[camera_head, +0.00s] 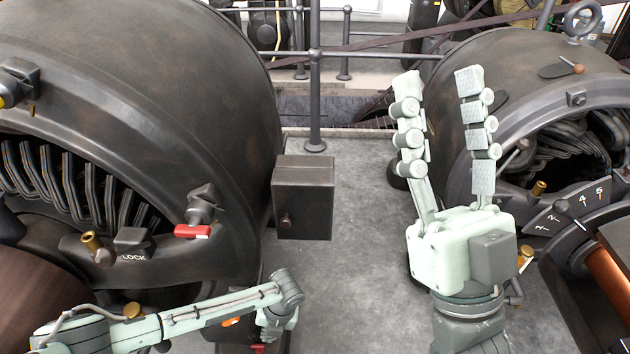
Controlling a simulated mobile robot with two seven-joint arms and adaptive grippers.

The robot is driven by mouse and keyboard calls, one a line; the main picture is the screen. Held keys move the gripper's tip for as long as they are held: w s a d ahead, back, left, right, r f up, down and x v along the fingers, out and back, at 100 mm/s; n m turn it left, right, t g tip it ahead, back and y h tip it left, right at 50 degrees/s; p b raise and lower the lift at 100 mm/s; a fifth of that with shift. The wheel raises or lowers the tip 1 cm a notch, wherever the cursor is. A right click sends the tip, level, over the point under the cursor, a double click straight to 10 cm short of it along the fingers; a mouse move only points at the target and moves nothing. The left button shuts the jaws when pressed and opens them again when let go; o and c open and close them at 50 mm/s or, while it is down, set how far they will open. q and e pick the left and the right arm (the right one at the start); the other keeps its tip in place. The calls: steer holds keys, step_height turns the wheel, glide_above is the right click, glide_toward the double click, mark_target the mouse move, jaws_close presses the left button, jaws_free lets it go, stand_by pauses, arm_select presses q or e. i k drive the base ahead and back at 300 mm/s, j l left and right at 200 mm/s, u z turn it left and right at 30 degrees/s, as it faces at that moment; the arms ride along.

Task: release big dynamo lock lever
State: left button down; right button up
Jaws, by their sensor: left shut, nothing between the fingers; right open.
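The big dynamo (165,85) fills the left side. On its lower rim a dark lever with a red handle (192,231) hangs from a dark pivot. The handle's red end points left, toward a dark block (133,239) above the word LOCK, with a visible gap between them. My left gripper (278,318) is low in the picture, below and right of the red handle and apart from it. It is shut and empty, seen from the side. My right gripper (440,85) is open and empty, fingers pointing up, between the two dynamos.
A dark box (304,197) with a knob stands right of the big dynamo. A brass knob (92,241) sits left of the LOCK block. A smaller dynamo (510,75) stands at right. A railing post (315,100) rises behind. Grey floor (360,210) is clear between.

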mark_target(104, 258)
steer(key=k, duration=1.5)
